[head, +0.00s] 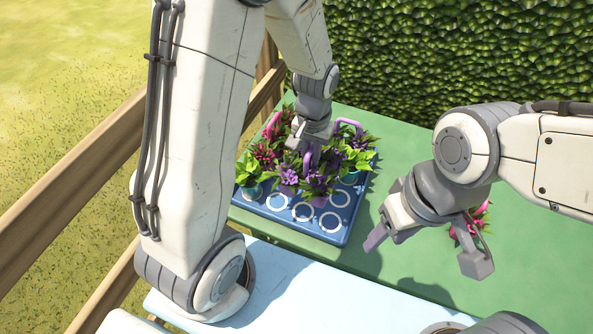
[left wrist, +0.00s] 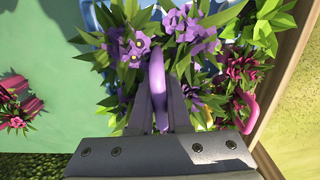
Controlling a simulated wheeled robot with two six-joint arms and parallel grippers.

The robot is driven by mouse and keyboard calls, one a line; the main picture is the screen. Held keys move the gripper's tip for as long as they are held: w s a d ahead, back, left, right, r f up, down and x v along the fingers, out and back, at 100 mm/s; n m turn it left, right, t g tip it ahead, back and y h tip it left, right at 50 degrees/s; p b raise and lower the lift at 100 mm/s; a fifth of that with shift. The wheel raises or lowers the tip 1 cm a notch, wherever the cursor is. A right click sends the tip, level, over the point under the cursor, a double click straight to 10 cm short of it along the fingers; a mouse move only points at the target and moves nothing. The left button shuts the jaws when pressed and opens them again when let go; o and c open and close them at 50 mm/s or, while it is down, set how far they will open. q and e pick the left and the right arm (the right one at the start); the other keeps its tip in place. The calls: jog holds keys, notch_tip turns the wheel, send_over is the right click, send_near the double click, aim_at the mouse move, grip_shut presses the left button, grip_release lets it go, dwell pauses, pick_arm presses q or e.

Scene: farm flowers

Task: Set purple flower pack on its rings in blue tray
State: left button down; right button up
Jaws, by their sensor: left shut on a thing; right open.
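The blue tray (head: 335,236) stands on the green table, with bare white rings (head: 303,211) along its front. The purple flower pack (head: 318,182) is over the tray, just behind these rings; its purple handle shows in the left wrist view (left wrist: 157,72). My left gripper (head: 309,150) is shut on that handle from above; its fingers also show in the left wrist view (left wrist: 158,105). Leaves hide the pack's underside, so I cannot tell whether it rests on rings. My right gripper (head: 425,250) is open and empty, right of the tray.
Pink flowers (head: 264,154) with a pink handle (left wrist: 249,112) stand at the tray's left. Another purple handle (head: 350,125) rises at the back. Separate pink flowers (head: 472,222) sit behind my right gripper. A wooden fence (head: 75,180) runs left; a hedge (head: 440,50) stands behind.

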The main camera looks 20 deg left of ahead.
aim_at(296, 169)
pick_arm(q)
jog(key=a+f, duration=0.1)
jog(key=s+a+f, duration=0.1)
jog(key=a, duration=0.1)
jog(key=shift+a+f, duration=0.2)
jog(key=shift+a, duration=0.05)
jog(key=shift+f, duration=1.85)
jog(key=shift+f, duration=0.15)
jog(key=c, duration=0.9)
grip_release()
jog(key=shift+s, duration=0.1)
jog(key=shift+o, duration=0.2)
